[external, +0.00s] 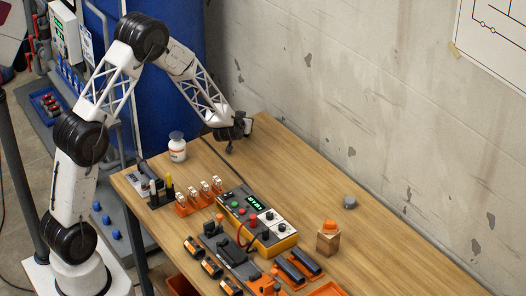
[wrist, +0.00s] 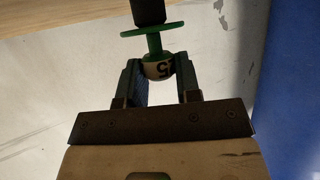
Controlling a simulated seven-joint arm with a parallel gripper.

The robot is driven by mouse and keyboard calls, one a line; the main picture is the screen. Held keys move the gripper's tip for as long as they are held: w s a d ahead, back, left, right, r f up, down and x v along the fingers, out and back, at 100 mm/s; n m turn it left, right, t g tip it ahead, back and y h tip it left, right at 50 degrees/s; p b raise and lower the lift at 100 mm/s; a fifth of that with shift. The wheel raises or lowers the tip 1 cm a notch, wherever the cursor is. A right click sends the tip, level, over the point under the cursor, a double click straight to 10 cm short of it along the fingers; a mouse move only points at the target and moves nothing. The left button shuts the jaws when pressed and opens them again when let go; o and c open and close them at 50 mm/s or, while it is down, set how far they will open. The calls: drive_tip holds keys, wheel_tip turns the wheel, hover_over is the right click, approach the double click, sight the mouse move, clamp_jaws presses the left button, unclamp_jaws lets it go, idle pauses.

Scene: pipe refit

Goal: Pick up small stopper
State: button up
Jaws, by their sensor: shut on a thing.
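My gripper (external: 238,127) is above the back left part of the wooden table, near the wall. In the wrist view its two fingers (wrist: 157,70) are closed around a pale round knob marked with a dark figure like a 5. The knob belongs to the small stopper (wrist: 152,32), which has a green stem, a green disc and a thick black end pointing away from my fingers. In the external view the held stopper (external: 229,147) is a small dark shape below my gripper, and it appears clear of the table.
A white jar (external: 177,150) stands left of my gripper. A yellow control box (external: 258,225), orange clip holders (external: 198,196) and black tools fill the table's front. A wooden block with an orange top (external: 328,240) and a grey piece (external: 350,202) stand right. The back table is clear.

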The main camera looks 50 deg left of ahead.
drive_tip(key=shift+r, duration=0.1)
drive_tip(key=shift+r, duration=1.55)
drive_tip(key=shift+s+d+r, duration=0.1)
drive_tip(key=shift+s+r, duration=0.1)
drive_tip(key=shift+s, duration=0.1)
drive_tip(key=s+d+r, duration=0.1)
drive_tip(key=s+d, duration=0.3)
drive_tip(key=s, duration=1)
drive_tip(key=shift+s+r, duration=0.15)
drive_tip(key=shift+s, duration=0.25)
drive_tip(key=shift+d, duration=0.1)
drive_tip(key=shift+w+r, duration=0.1)
drive_tip(key=shift+r, duration=0.05)
